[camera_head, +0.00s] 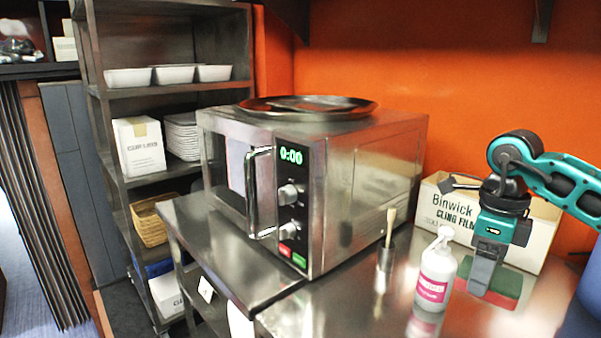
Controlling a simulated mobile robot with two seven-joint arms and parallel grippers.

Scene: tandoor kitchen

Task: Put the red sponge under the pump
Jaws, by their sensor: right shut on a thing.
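The red sponge (507,284), with a green top and red side, is at the right of the steel counter in the head view. My right gripper (481,280) points down from above and is shut on the sponge's left part, partly hiding it. I cannot tell whether the sponge touches the counter. The pump bottle (434,283), white with a pink label and a white pump head, stands upright just left of the sponge. The sponge is beside the bottle, not under the pump's spout. My left gripper is not in view.
A steel microwave (365,190) with a dark round tray (310,103) on top stands left of the bottle. A metal cup (385,260) holding a brush stands between them. A cling film box (447,216) is behind the gripper. Shelves (115,180) stand at left.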

